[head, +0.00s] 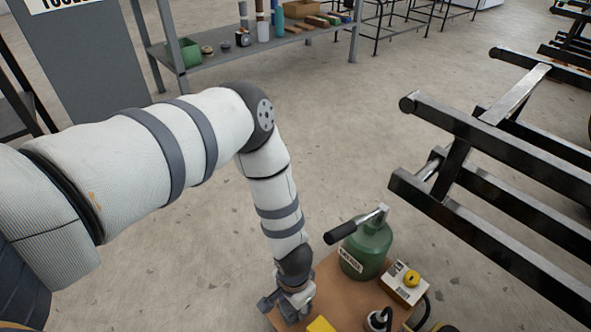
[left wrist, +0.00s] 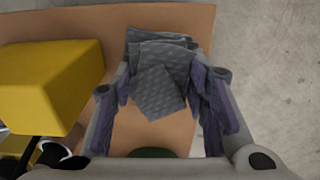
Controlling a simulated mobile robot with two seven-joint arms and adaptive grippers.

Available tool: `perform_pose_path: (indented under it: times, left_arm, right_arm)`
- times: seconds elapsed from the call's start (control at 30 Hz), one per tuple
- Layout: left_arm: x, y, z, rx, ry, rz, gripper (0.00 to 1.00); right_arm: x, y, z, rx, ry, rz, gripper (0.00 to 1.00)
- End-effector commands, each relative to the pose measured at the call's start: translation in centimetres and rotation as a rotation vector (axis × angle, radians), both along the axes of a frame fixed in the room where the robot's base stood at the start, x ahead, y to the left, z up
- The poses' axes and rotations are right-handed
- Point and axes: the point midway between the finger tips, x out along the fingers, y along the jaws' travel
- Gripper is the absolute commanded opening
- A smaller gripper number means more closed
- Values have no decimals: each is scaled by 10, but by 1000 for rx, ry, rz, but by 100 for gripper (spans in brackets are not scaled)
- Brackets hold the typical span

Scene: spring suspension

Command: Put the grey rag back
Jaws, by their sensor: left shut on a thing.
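The grey rag (left wrist: 160,75) is a folded, quilted cloth between the fingers of my left gripper (left wrist: 160,100) in the left wrist view. My left gripper is shut on it, over the edge of a brown board surface (left wrist: 165,135). In the head view my left gripper (head: 290,303) is low at the left corner of the brown top (head: 335,282). I cannot clearly make out the rag there. I cannot tell whether the rag touches the top. My right gripper is not in view.
On the brown top stand a green canister (head: 368,252) with a black-handled lever and a pale box with a yellow button (head: 411,278). A yellow block (left wrist: 50,80) lies left of the gripper. Black metal frames (head: 500,215) stand right; a grey shelf (head: 260,48) stands behind.

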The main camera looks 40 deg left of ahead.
Motion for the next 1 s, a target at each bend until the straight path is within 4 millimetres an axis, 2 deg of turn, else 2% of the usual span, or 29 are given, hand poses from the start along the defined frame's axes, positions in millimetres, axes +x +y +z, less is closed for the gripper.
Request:
perform_pose_path:
  times: [0.03,0.1,0.43,0.47,0.5,0.53,0.83,0.93,1.0]
  left_arm:
    - [-5,0,-17,-1,11,1,15]
    - [-4,-1,-26,0,9,0,15]
    - [-3,-1,-28,-1,5,-2,15]
    - [-3,-1,-27,-1,5,-2,48]
    - [-3,-1,-26,-1,5,-2,57]
    - [-3,-1,-26,-1,5,-2,61]
    - [-3,-1,-24,-1,5,-1,61]
    - [-2,-1,-9,-1,2,-3,61]
    - [-1,-1,10,-1,-1,-3,61]
  right_arm:
    - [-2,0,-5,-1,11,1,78]
    - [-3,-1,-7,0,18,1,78]
    - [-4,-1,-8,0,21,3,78]
    - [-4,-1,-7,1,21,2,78]
    - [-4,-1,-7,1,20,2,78]
    - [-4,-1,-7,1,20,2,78]
    - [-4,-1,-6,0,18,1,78]
    - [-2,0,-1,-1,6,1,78]
    - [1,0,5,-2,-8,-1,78]
